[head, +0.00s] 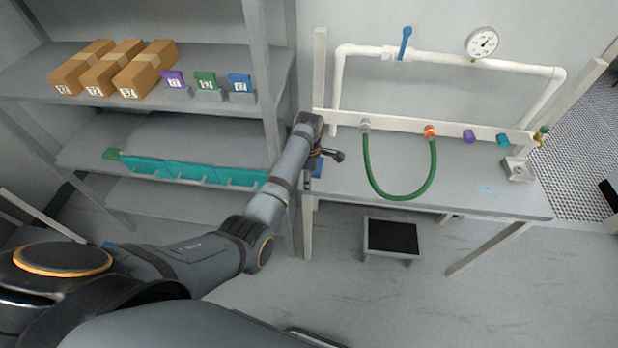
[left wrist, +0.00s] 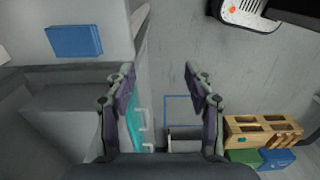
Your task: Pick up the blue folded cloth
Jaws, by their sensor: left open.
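The blue folded cloth (left wrist: 75,41) lies flat on a grey surface at the upper left of the left wrist view. In the head view, a blue patch (head: 319,169) shows at the left end of the grey table, mostly hidden by my left gripper; it looks like the same cloth. My left gripper (left wrist: 159,73) is open with nothing between its fingers. In the wrist view the cloth is left of and beyond the fingertips, apart from them. In the head view my left gripper (head: 330,155) is over the table's left end. My right gripper does not show.
The grey table (head: 460,195) carries a white pipe frame (head: 345,85), a gauge (head: 482,42) and a hanging green hose (head: 400,197). Shelves (head: 200,120) with brown boxes (head: 145,70) and teal bins (head: 185,172) stand left of my arm.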

